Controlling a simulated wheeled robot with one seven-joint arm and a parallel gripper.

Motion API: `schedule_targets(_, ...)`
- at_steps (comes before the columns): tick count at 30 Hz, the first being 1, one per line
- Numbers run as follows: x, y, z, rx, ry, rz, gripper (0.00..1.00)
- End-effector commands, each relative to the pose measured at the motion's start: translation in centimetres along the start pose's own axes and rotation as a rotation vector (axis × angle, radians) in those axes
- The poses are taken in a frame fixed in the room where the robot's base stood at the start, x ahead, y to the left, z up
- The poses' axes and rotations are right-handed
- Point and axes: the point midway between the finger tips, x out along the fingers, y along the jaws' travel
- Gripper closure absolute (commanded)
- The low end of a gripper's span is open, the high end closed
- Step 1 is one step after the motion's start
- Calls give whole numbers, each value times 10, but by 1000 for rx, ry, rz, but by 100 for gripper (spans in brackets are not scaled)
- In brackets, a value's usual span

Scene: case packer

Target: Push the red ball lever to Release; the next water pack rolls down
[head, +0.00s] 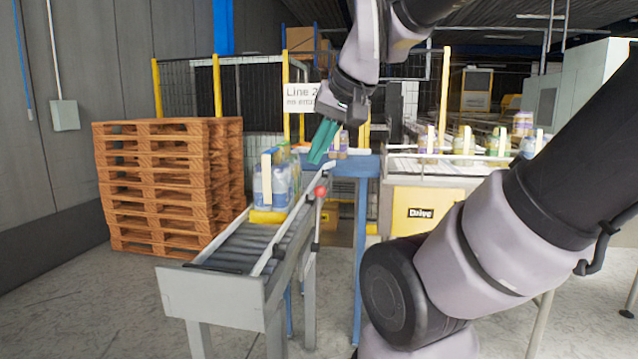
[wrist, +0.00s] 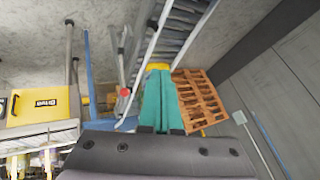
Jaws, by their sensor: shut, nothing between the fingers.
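The red ball lever (head: 320,191) stands at the right side of the roller conveyor (head: 213,281), on the rail. It also shows in the wrist view (wrist: 125,92), left of my fingers. A water pack (head: 272,187) with clear bottles sits on the conveyor's upper part, behind a yellow stop (head: 267,216). My gripper (head: 320,142), with green fingers, is above and a little behind the ball in the head view, apart from it. The fingers (wrist: 160,105) are together and empty. I cannot read any Release marking.
A stack of wooden pallets (head: 165,187) stands left of the conveyor. A blue frame (head: 362,230) and a yellow "Drive" box (head: 428,212) are on the right. A line with several bottles (head: 465,140) and yellow posts (head: 446,95) stands behind. Bare floor lies in front.

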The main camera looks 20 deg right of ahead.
Motion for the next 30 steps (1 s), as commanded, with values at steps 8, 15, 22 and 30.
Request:
schedule_targets(8, 0, -1, -8, 4, -7, 3, 100)
schedule_targets(15, 17, -6, -84, 52, -77, 53, 100)
schedule_targets(22, 67, 9, -188, 113, -159, 153, 100)
schedule_targets(30, 159, 53, -284, 163, -243, 308, 100)
